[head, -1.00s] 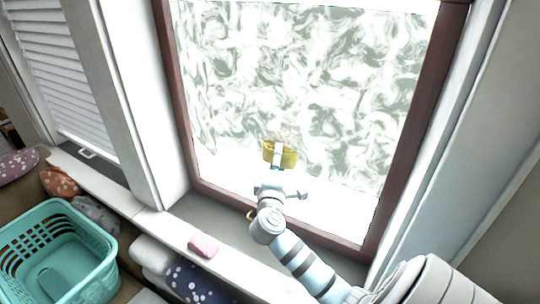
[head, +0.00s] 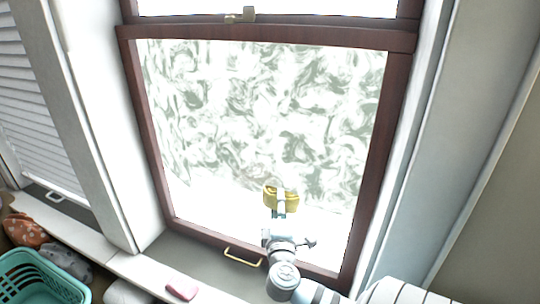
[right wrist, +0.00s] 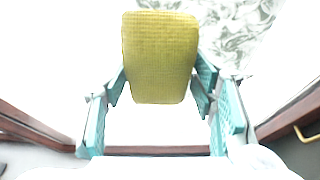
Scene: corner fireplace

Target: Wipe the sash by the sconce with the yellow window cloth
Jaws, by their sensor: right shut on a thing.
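The sash (head: 128,75) is a dark reddish-brown wooden frame around a pane (head: 270,110). Grey-white swirly smears cover the upper and middle glass; a band along the bottom is clear white. My right gripper (head: 281,208) is in front of the lower pane, shut on the yellow window cloth (head: 287,196). In the right wrist view the cloth (right wrist: 160,55) is a folded yellow pad between the teal fingers (right wrist: 160,90), with smears beyond it at upper right. Whether the cloth touches the glass I cannot tell. My left gripper and the sconce are out of view.
A brass handle (head: 243,257) is on the bottom rail and a latch (head: 241,15) on the top rail. A pink sponge-like block (head: 182,288) lies on the sill. A teal basket (head: 38,280) stands at lower left. White window blinds (head: 32,110) are at left.

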